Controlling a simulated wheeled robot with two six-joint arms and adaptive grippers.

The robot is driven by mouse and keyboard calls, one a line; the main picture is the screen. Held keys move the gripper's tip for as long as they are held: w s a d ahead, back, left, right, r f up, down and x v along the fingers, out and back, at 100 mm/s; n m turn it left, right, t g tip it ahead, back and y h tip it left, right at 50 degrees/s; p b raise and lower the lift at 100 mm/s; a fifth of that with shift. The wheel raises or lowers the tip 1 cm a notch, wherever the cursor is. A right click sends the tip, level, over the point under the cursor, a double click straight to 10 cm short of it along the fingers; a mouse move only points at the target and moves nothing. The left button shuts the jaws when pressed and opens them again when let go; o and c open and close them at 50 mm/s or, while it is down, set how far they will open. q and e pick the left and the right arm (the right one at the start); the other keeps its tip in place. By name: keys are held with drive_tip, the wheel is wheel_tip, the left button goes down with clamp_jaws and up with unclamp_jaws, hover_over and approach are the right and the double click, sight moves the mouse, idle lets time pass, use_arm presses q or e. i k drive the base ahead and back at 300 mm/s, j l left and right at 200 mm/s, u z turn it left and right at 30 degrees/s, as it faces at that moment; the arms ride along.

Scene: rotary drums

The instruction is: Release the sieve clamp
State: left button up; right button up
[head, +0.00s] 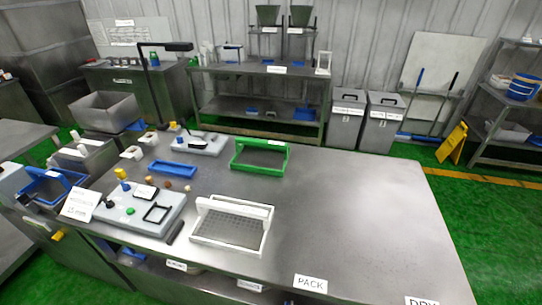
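A white-framed sieve (268,214) with a grey mesh and a raised handle bar lies on the steel table (350,200). A green-framed tray or sieve (286,161) lies behind it. A blue-framed one (70,179) sits at the far left beside a label sign (80,205). A grey machine plate (133,222) on the table carries a black square frame, a black lever-like part and yellow and green knobs. A second grey plate (213,147) lies behind it. I cannot tell which part is the sieve clamp or whether it is shut. Neither gripper is in view.
A blue tray (173,168) and small brown pieces lie between the plates. Grey bins (380,122), a back bench (260,70) and a yellow floor sign (451,143) stand beyond.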

sight(23, 198)
drive_tip(key=u, duration=1.85)
drive_tip(key=i+j+z, duration=0.1)
drive_tip(key=i+j, duration=0.3)
drive_tip(key=i+j+z, duration=0.15)
drive_tip(key=i+j, duration=0.35)
drive_tip(key=i+j+z, duration=0.1)
drive_tip(key=i+j, duration=0.4)
drive_tip(key=i+j+z, duration=0.15)
drive_tip(key=i+j, duration=0.25)
drive_tip(key=j, duration=0.15)
drive_tip(key=i+j+z, duration=0.1)
drive_tip(key=i+j, duration=0.3)
drive_tip(key=j, duration=0.15)
